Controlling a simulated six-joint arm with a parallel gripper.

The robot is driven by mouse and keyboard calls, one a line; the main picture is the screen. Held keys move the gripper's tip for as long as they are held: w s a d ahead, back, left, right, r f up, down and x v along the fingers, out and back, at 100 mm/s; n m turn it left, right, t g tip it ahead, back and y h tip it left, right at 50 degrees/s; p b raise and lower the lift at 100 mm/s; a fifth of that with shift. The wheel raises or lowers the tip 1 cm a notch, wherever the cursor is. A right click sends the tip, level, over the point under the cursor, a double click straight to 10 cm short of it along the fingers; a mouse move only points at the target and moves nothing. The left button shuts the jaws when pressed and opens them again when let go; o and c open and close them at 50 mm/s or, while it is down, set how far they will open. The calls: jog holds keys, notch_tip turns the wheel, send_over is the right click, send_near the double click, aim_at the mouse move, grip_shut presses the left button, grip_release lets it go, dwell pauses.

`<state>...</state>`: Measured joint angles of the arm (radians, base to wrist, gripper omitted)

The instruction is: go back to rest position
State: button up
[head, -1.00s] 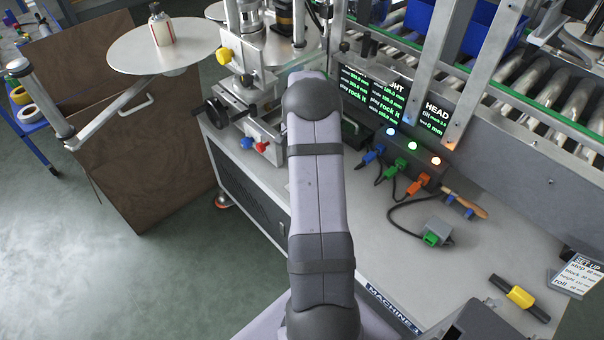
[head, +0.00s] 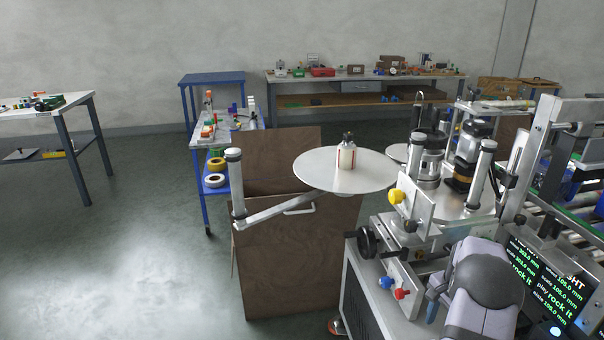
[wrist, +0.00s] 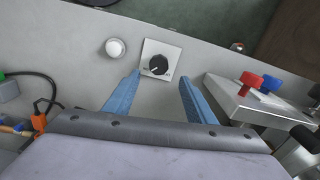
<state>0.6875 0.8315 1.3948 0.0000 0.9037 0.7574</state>
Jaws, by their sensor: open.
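My gripper (wrist: 158,98) shows in the wrist view with its two blue fingers spread apart and nothing between them. Beyond the fingertips is a grey machine surface with a black rotary knob (wrist: 157,66) on a square plate. A round white button (wrist: 116,47) sits to the left of the knob.
Red and blue knobs (wrist: 255,82) sit on a metal block right of the fingers. Dark screens (head: 545,280) stand by my arm. The left floor is clear.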

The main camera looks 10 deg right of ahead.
jog(key=shift+w+d+n, duration=0.15)
jog(key=shift+n, duration=0.45)
jog(key=shift+f+n, duration=0.3)
jog(key=shift+n, duration=0.3)
jog(key=s+a+f+n, duration=0.1)
jog(key=s+a+f, duration=0.1)
jog(key=s, duration=0.1)
jog(key=s+a+f+n+g, duration=0.1)
jog(key=a, duration=0.1)
jog(key=shift+s+f+n+y, duration=0.3)
jog(key=shift+s+f+y, duration=0.1)
jog(key=s+a+r+n+g, duration=0.1)
jog(key=s+a+r+n, duration=0.25)
jog(key=s+a, duration=0.6)
jog(key=s+a+r+n+g, duration=0.1)
jog(key=s+a+r+n, duration=0.25)
jog(key=s+a, duration=0.6)
jog(key=w+a+r+n+t, duration=0.3)
jog(key=w+a+r+n, duration=0.25)
jog(key=a, duration=0.35)
notch_tip(320, 180, up, 12)
jog(key=p, duration=1.2)
jog(key=shift+w+a+r+m+h+p, duration=0.15)
jog(key=shift+w+a+m+h+p, duration=0.1)
jog(key=shift+w+m+h+p, duration=0.15)
